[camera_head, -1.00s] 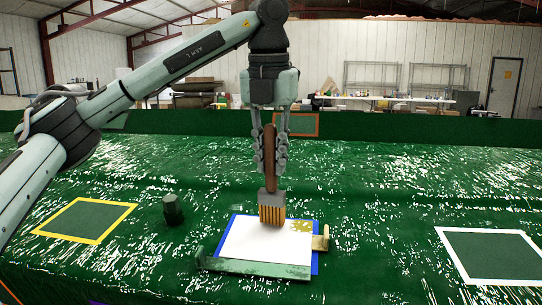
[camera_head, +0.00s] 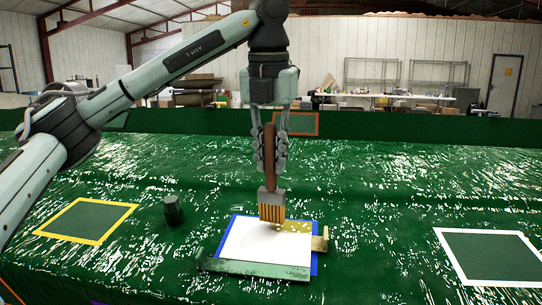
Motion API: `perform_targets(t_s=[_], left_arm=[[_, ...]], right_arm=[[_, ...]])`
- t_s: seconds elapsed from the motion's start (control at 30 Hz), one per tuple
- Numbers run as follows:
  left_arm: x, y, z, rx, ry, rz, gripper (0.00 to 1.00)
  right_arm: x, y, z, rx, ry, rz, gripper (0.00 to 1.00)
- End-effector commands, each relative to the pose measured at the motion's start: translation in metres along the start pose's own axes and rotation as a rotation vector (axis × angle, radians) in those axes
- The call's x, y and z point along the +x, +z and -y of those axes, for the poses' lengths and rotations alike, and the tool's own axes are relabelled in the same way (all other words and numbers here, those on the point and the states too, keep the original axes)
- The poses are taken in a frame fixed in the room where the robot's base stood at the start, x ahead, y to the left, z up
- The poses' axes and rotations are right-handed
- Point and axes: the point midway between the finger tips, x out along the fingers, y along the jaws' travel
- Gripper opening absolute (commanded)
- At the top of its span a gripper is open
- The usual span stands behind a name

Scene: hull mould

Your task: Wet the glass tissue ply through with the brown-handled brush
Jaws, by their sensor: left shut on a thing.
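My left gripper (camera_head: 269,160) is shut on the brown handle of the brush (camera_head: 270,203), which hangs upright with its bristles down. The bristle tips are over the far part of the white glass tissue ply (camera_head: 262,246), touching it or just above; I cannot tell which. The ply lies flat inside a blue border (camera_head: 315,262). A yellowish, wet-looking patch shows along its far right edge, beside the bristles; the rest looks white. My right gripper is not in view.
A green bar (camera_head: 255,268) lies along the ply's near edge and a tan block (camera_head: 320,241) at its right. A dark green cylinder (camera_head: 174,210) stands to the left. Yellow (camera_head: 128,214), white (camera_head: 448,258) and orange (camera_head: 317,124) outlined squares mark the glossy green surface.

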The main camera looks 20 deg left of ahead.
Motion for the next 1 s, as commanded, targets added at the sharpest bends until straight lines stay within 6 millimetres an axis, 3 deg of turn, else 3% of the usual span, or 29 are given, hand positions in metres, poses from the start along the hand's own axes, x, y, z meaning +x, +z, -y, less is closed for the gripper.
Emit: perform_targets(t_s=[0.17, 0.6, 1.0], left_arm=[[-0.003, -0.004, 0.005, 0.004, 0.000, 0.000, 0.00], [-0.003, -0.032, 0.044, 0.001, 0.000, 0.001, 0.00], [-0.003, -0.034, 0.046, 0.000, 0.000, 0.000, 0.00]], right_arm=[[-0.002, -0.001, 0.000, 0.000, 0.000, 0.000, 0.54], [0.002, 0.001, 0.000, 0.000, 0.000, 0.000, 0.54], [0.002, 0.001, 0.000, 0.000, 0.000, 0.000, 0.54]])
